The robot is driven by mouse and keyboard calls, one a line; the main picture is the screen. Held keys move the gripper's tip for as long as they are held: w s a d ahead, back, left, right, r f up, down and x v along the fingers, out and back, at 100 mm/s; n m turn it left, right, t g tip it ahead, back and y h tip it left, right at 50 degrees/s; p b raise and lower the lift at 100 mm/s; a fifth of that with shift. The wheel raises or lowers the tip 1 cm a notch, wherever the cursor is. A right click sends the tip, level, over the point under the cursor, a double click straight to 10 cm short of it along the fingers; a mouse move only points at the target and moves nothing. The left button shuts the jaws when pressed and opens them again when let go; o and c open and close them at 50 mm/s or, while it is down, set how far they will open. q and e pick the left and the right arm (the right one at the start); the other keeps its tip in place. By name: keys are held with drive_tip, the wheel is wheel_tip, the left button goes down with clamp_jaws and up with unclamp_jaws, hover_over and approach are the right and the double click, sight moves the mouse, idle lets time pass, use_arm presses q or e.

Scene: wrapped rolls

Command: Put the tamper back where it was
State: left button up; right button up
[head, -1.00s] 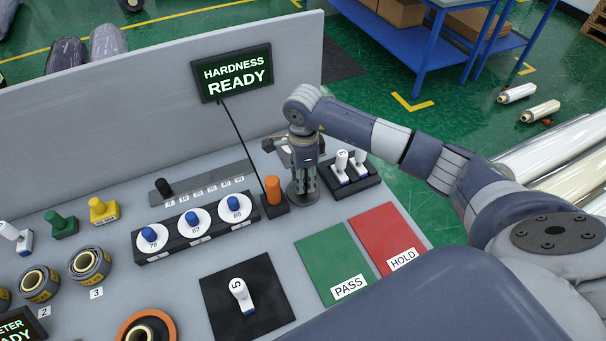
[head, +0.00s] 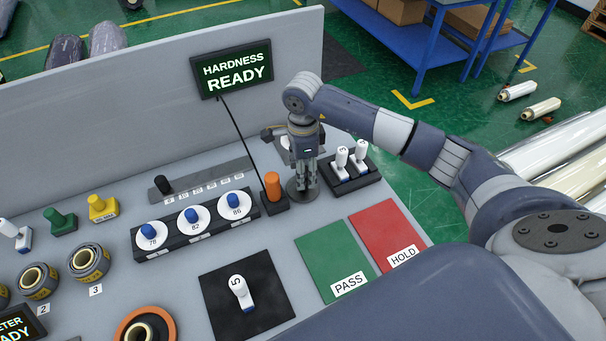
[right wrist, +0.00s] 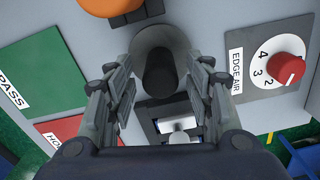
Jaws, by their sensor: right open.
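The tamper, a black upright handle (right wrist: 159,72) on a round grey base, stands on the grey bench; its base (head: 301,196) shows below my right gripper (head: 305,183) in the head view. In the right wrist view the open fingers of this gripper (right wrist: 162,75) are on either side of the black handle, with gaps between. In the head view the gripper hides most of the handle. My left gripper is not in view.
An orange handheld piece (head: 272,186) in a black dock stands close left of the tamper. A black rack (head: 365,178) with two white-handled stamps is close right. An edge air dial panel (right wrist: 255,62) is behind. Green (head: 330,262) and red (head: 385,225) pads lie in front.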

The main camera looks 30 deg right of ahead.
wheel_tip(320, 180, up, 9)
drive_tip(key=b, duration=0.2)
drive_tip(key=shift+r+b, duration=0.2)
drive_tip(key=shift+b, duration=0.1)
drive_tip(key=shift+r, duration=0.4)
